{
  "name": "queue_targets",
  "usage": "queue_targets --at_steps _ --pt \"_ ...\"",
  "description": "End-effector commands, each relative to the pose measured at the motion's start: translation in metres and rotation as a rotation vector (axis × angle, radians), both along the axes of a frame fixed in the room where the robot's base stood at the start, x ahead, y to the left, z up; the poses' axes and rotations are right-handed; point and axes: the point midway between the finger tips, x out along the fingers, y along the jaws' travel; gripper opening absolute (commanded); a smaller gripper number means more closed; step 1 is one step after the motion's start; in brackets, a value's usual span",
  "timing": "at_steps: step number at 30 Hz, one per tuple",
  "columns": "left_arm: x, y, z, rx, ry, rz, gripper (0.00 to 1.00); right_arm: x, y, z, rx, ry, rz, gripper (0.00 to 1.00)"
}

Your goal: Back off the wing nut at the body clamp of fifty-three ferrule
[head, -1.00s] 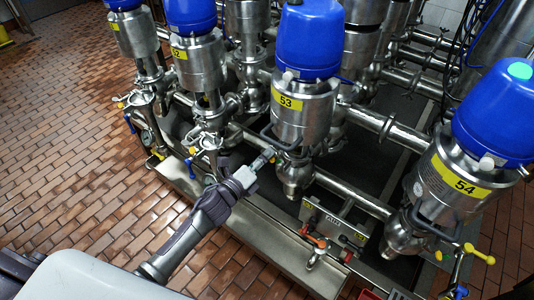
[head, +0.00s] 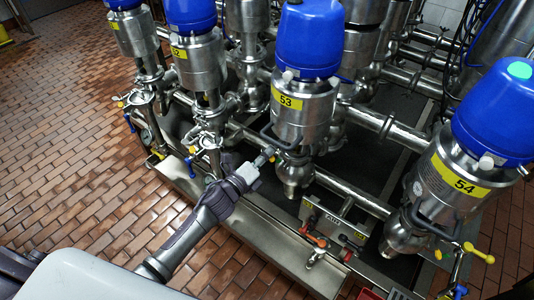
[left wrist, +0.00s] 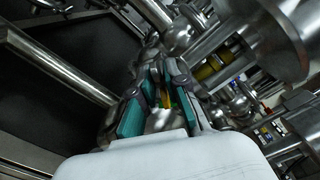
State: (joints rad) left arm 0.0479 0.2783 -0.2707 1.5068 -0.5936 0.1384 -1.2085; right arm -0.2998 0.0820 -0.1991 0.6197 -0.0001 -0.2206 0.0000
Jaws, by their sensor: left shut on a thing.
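The valve marked 53 (head: 303,105) is a steel body with a blue cap and a yellow label. In the left wrist view the wing nut (left wrist: 168,97) shows as a yellow and orange bit between the teal-padded fingers. My right gripper is not in view.
Valve 54 (head: 455,180) stands at the right, and valve 52 (head: 197,65) at the left. A steel pipe (head: 352,190) runs beside the clamp. A small panel with coloured handles (head: 330,225) sits below. The brick floor (head: 70,130) at the left is clear.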

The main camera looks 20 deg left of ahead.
Motion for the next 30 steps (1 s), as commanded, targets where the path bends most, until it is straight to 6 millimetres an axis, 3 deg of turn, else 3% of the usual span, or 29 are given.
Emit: queue_targets --at_steps 11,30 --pt "0.0 0.001 -0.001 -0.19 0.071 0.001 0.0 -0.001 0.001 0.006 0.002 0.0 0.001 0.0" --pt "0.0 0.001 -0.003 -0.759 0.277 0.002 0.0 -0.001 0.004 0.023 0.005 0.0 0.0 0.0"
